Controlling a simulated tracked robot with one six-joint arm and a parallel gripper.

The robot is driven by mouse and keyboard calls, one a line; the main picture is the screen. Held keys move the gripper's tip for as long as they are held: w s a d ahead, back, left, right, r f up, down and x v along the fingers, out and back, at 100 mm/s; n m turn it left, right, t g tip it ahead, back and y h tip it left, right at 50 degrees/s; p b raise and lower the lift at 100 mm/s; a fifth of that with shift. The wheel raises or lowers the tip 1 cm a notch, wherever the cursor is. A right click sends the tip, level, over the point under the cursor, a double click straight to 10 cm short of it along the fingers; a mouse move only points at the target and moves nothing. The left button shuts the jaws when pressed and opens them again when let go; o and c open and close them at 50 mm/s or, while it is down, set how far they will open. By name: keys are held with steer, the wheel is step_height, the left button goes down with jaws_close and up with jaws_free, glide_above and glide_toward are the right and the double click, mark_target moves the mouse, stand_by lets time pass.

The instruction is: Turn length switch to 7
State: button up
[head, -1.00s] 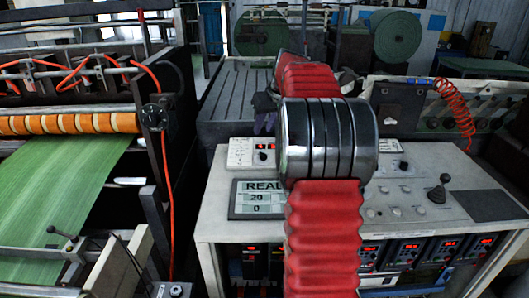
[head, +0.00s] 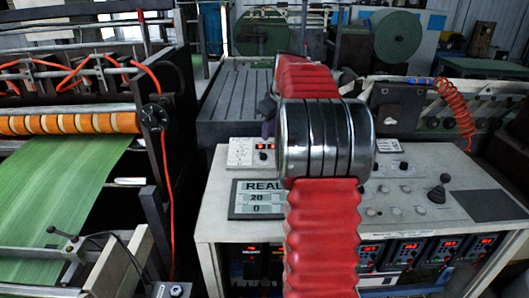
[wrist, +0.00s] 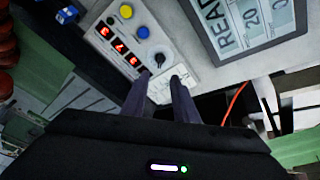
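A small black knob (wrist: 159,58), which I take to be the length switch, sits on a white panel (wrist: 150,25) in the wrist view, beside a row of red digit displays (wrist: 119,46). The knob's pointer is too small to read. In the head view the knob (head: 263,156) shows on the panel left of my arm. My gripper (wrist: 161,80) is open and empty. Its two dark fingers point toward the panel, with the knob just beyond the gap between their tips. In the head view my arm partly hides the gripper.
A yellow button (wrist: 126,11) and a blue button (wrist: 143,32) sit near the displays. A screen reading REAL (head: 258,199) lies in front of the panel. A joystick (head: 438,188) stands on the console's right. Green sheet material (head: 65,190) runs at the left.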

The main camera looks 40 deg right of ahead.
mark_target(264, 155)
steer(key=x, duration=1.2)
steer(key=shift+w+f, duration=0.1)
steer(key=shift+f, duration=0.1)
steer(key=shift+c, duration=0.4)
jaws_close()
